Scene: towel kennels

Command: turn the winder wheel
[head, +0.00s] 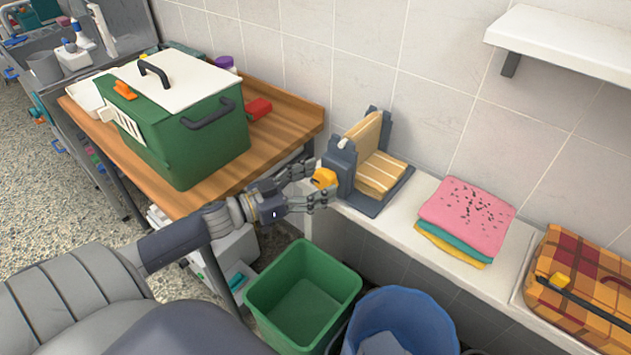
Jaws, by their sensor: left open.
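The winder is a dark grey frame (341,168) on the white ledge, with a yellow towel (380,172) in it, part upright and part lying flat with pale stripes. A small yellow-orange knob or wheel (324,178) sticks out on its left side, towards my left gripper. My left gripper (312,188) is open, with its fingertips at the knob, one above and one below. I cannot tell whether the fingers touch it. My right gripper does not show.
A green carrier (180,130) with a white lid stands on the wooden table (290,122) at the left. Folded pink, teal and yellow towels (467,215) and a plaid carrier (580,280) sit further right. A green bin (300,295) and a blue bin (405,320) stand below.

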